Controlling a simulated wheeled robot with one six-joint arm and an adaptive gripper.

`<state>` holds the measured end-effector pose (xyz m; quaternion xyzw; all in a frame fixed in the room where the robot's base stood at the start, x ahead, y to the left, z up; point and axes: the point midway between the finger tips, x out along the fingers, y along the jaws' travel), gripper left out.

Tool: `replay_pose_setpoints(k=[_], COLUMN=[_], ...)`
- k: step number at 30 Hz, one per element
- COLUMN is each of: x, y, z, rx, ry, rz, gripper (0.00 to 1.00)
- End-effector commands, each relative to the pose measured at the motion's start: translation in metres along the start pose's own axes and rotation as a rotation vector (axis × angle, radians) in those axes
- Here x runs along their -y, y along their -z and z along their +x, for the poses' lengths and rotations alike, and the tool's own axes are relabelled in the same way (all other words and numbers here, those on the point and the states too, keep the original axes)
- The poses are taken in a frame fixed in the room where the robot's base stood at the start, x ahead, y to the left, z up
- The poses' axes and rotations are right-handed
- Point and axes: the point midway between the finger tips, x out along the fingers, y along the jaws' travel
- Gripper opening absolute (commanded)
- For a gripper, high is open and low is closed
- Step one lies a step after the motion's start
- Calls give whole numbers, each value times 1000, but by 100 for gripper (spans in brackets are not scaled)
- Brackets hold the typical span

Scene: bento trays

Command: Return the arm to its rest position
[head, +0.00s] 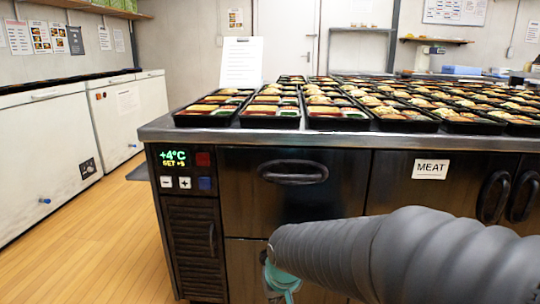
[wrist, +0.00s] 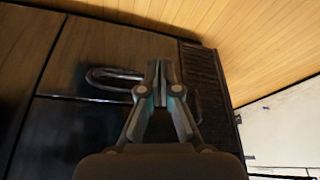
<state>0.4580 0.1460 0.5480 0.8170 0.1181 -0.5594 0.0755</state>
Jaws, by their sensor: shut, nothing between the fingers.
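My gripper shows in the wrist view (wrist: 157,68) with its two fingers together and nothing between them. It is in front of the dark counter front, with a drawer handle (wrist: 112,82) behind it. In the head view my grey sleeved arm reaches in from the lower right. Only a teal part of my gripper (head: 283,278) shows there, low in front of the lower drawer; its fingertips are out of that view.
A steel-topped counter (head: 163,131) stands ahead, covered with rows of filled bento trays (head: 338,113). Its front has a drawer handle (head: 292,172), a MEAT label (head: 431,169) and a control panel (head: 185,170). White chest freezers (head: 45,150) line the left. The wooden floor (head: 95,250) between is clear.

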Motion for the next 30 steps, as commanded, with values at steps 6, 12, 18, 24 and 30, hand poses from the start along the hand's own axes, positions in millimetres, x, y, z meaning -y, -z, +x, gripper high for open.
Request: replay_pose_setpoints(k=[6,12,18,24,30], x=[-30,-49,-64,-78,-89], y=[-54,-95,-123,-134,-135], z=[-53,-94,-129,-163,-191], rx=[80,108,71,-31,-111], ry=[-22,-35,-53,-85,-115], rz=[11,49,118,185,232], gripper=[0,0,0,0,0])
